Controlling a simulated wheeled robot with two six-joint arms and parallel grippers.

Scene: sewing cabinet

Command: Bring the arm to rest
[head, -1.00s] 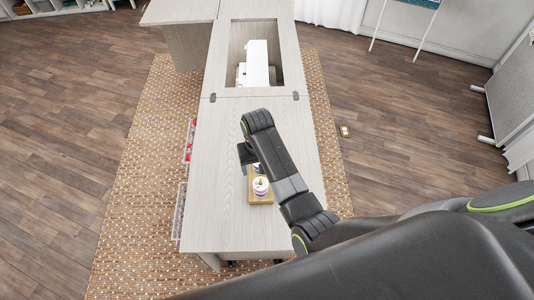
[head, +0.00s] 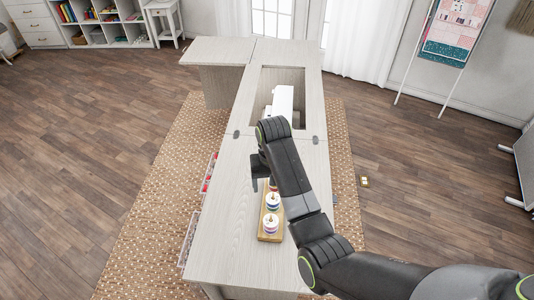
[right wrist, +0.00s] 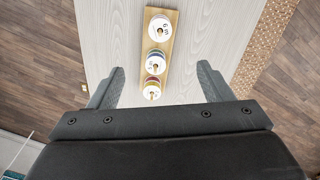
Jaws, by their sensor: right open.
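My right arm reaches in from the lower right of the head view over the pale wooden cabinet top (head: 226,228). My right gripper (head: 257,188) points down above the cabinet top, beside a wooden spool board. In the right wrist view my right gripper (right wrist: 160,88) is open with nothing between its fingers. The wooden spool board (right wrist: 163,45) lies ahead of and below the fingers, holding several thread spools. The spools also show in the head view (head: 271,222), partly hidden by my arm. My left gripper is not in view.
A white sewing machine (head: 282,102) sits in the opening at the cabinet's far end. Open drawers (head: 190,238) stick out along the cabinet's left side. A woven rug (head: 150,235) lies beneath.

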